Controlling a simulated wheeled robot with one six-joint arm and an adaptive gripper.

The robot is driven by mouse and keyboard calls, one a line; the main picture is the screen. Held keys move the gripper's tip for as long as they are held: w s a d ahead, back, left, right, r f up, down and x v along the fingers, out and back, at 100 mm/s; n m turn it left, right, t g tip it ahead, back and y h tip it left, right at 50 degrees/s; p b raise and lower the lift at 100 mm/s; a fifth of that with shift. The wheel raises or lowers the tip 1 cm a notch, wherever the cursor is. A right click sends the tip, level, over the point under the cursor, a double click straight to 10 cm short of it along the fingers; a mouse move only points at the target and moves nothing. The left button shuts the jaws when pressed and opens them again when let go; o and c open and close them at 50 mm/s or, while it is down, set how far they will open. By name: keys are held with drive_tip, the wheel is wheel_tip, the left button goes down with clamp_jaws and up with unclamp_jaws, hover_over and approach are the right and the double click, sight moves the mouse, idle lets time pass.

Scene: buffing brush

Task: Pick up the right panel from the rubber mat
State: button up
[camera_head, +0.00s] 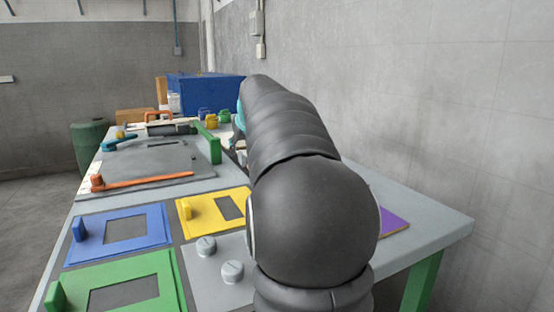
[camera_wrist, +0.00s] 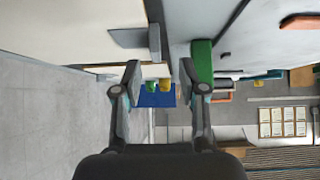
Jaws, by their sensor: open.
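A dark mat (camera_head: 178,237) lies on the near part of the table. A blue panel (camera_head: 85,247), a green panel (camera_head: 150,267) and a yellow panel (camera_head: 198,227) lie on it, each with an upright tab and a rectangular opening. The yellow one is rightmost of these three. A purple flat piece (camera_head: 394,221) shows right of my arm, mostly hidden. I cannot tell which is the right panel. My gripper (camera_wrist: 158,72) is open and empty in the wrist view, with its fingers apart. In the head view it is hidden behind my arm, away from the panels.
A grey plate with two round knobs (camera_head: 206,246) lies by the yellow panel. Farther back are a grey board (camera_head: 150,160) with an orange bar (camera_head: 140,181), a green upright block (camera_head: 208,142), small jars (camera_head: 211,121) and a blue box (camera_head: 205,92). A wall stands at right.

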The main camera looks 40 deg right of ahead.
sight(242, 154)
drive_tip(key=x, duration=0.4)
drive_tip(key=shift+w+d+f, duration=0.1)
drive_tip(key=shift+d+f, duration=0.05)
drive_tip(key=shift+d, duration=0.25)
clamp_jaws()
